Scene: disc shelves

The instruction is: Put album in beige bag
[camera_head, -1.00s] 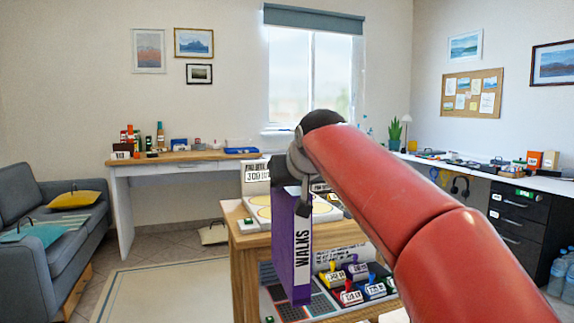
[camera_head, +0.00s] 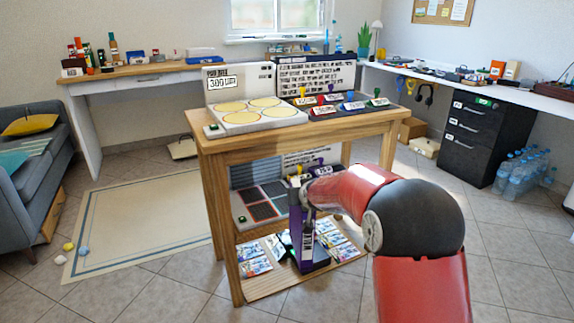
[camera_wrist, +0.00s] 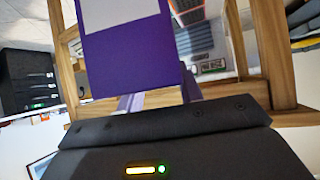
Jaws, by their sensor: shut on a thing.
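My gripper (camera_head: 300,190) is shut on a purple album (camera_head: 303,243) with a white spine label. It holds the album upright in front of the lower shelves of the wooden stand, low near the bottom shelf. I cannot tell whether the album touches that shelf. In the wrist view the purple album (camera_wrist: 128,55) with a pale panel fills the space beyond my gripper (camera_wrist: 160,100). A beige bag-like thing with a dark handle (camera_head: 183,150) lies on the floor by the left desk. Another beige item with a handle (camera_head: 426,148) is under the right desk.
The wooden stand (camera_head: 222,160) has display panels and small coloured items on top, a gridded panel on its middle shelf, and several picture sleeves (camera_head: 255,259) at the bottom. A rug (camera_head: 135,215), sofa, black drawers (camera_head: 480,135) and water bottles (camera_head: 523,168) surround it. Open tiled floor lies in front.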

